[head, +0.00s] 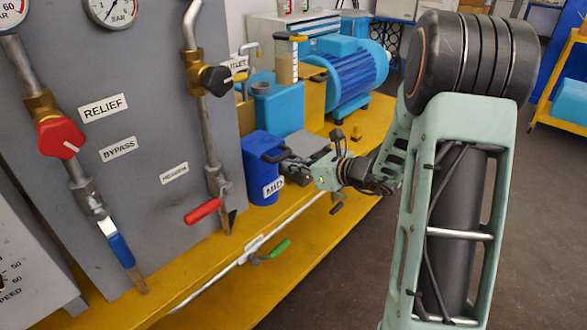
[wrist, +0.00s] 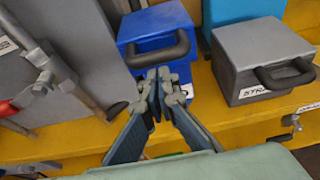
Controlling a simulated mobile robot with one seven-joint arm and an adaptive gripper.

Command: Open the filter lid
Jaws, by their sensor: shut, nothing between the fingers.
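A blue box (wrist: 156,24) with a black handle (wrist: 155,52) on its front stands on the yellow bench; its top looks closed. It also shows in the head view (head: 261,166), with a white label that I cannot read surely; no label clearly reads filter. My gripper (wrist: 158,76) is shut and empty, its fingertips in front of the blue box, just below the handle in the wrist view. I cannot tell whether they touch it. In the head view my gripper (head: 305,170) is at the box's right side, partly blending with the grey box behind.
A grey box (wrist: 262,58) with a black handle and a label starting "STR" stands right of the blue box. A grey panel (head: 130,190) with pipes and a red-handled valve (head: 203,211) is at left. A blue motor (head: 345,72) stands farther back.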

